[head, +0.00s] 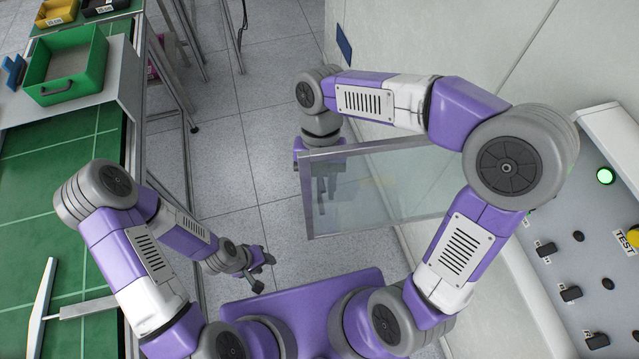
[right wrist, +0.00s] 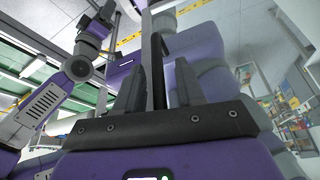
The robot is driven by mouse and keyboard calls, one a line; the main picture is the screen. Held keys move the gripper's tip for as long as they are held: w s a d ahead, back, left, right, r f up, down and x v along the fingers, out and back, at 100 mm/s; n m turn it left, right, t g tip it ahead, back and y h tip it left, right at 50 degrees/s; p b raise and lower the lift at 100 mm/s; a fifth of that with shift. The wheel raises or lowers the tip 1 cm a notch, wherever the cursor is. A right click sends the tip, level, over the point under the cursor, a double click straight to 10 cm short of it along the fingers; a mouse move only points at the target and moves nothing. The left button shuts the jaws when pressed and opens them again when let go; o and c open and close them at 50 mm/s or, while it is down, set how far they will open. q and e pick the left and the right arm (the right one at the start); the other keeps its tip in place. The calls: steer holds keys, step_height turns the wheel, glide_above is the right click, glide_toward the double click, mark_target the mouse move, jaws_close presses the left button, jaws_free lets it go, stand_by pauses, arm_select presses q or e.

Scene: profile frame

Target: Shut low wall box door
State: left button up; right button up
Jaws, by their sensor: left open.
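A glass door with a grey metal frame (head: 306,196) stands out from the pale wall in the head view, swung open. Its hinge side and the box behind it are hidden by my right arm. My right gripper (head: 326,185) is at the door's outer end, partly seen through the glass. In the right wrist view, the right gripper's two fingers (right wrist: 158,88) are apart, with a dark upright bar of the door frame (right wrist: 153,60) between them. Gaps show beside the bar. My left gripper (head: 260,268) is open and empty above the floor, away from the door.
A green-topped workbench (head: 50,180) with a green bin (head: 68,65) runs along the left. Grey tiled floor (head: 250,120) lies clear between bench and door.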

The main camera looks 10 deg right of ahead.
steer(key=shift+f, duration=0.1)
jaws_close()
stand_by(0.4)
